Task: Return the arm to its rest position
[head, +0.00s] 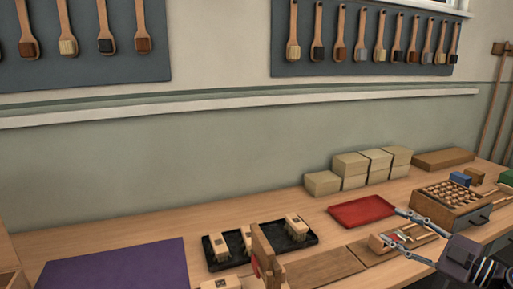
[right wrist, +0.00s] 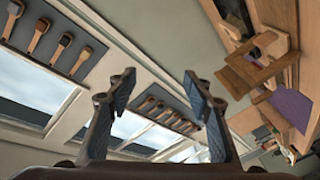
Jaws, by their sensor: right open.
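My right gripper (head: 387,227) reaches in from the lower right of the head view, its two fingers spread apart and pointing left. In that view it overlaps a small wooden fixture (head: 378,244) and the bench behind; I cannot tell the exact height. In the right wrist view the open right gripper (right wrist: 159,75) has nothing between its fingers, and the wall and windows show beyond it. My left gripper is not in view.
The wooden bench (head: 150,222) holds a purple mat (head: 115,266), a black tray (head: 222,264) with pale blocks, a red tray (head: 362,211), stacked beige blocks (head: 350,164) and a wooden box (head: 452,208) with rows of round pieces. Brushes hang on wall boards (head: 374,65).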

